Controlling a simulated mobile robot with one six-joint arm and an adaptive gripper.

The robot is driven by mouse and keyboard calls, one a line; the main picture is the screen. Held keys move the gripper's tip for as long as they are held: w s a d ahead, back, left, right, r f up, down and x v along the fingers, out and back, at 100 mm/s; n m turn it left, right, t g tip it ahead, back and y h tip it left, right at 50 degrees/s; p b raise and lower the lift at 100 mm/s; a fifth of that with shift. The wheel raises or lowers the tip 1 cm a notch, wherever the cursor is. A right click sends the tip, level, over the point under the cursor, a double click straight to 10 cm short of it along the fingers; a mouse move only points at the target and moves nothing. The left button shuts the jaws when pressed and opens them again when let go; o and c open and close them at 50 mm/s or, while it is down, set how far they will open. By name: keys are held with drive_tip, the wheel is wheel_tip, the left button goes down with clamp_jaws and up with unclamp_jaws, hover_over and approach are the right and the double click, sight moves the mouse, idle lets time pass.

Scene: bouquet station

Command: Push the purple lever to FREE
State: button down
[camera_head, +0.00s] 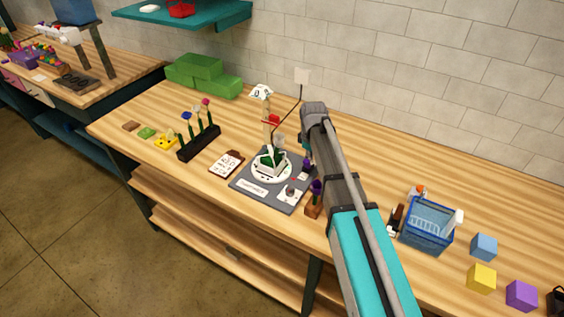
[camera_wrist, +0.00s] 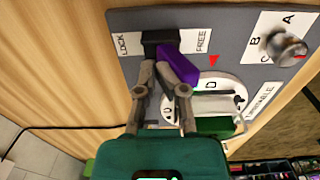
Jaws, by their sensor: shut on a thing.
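The purple lever (camera_wrist: 178,66) shows in the wrist view, on a black mount (camera_wrist: 161,38) on a grey panel (camera_wrist: 240,28). It leans toward the FREE label (camera_wrist: 203,41), away from the LOCK label (camera_wrist: 122,43). My gripper (camera_wrist: 157,72) is shut with its fingertips at the lever's left side, near the mount; the exact contact is partly hidden. In the head view my arm reaches down to the right edge of the panel (camera_head: 246,199), and the lever's purple (camera_head: 307,165) shows small beside my gripper's dark end.
A white turntable (camera_wrist: 205,84) with a red pointer (camera_wrist: 214,60) and a metal knob (camera_wrist: 286,48) share the panel. In the head view, a purple flower in a wooden block (camera_head: 313,209) stands close by. A blue basket (camera_head: 427,238) and flower rack (camera_head: 199,143) stand farther away.

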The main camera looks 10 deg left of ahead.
drive_tip(key=shift+s+a+r, duration=0.1)
drive_tip(key=shift+s+r, duration=0.1)
drive_tip(key=shift+w+r+p, duration=0.15)
drive_tip(key=shift+r+p, duration=0.15)
drive_tip(key=shift+p, duration=0.15)
drive_tip(key=shift+w+r, duration=0.15)
drive_tip(key=shift+w, duration=0.05)
idle(0.4)
drive_tip(key=shift+r+p, duration=2.95)
drive_tip(key=shift+p, duration=0.15)
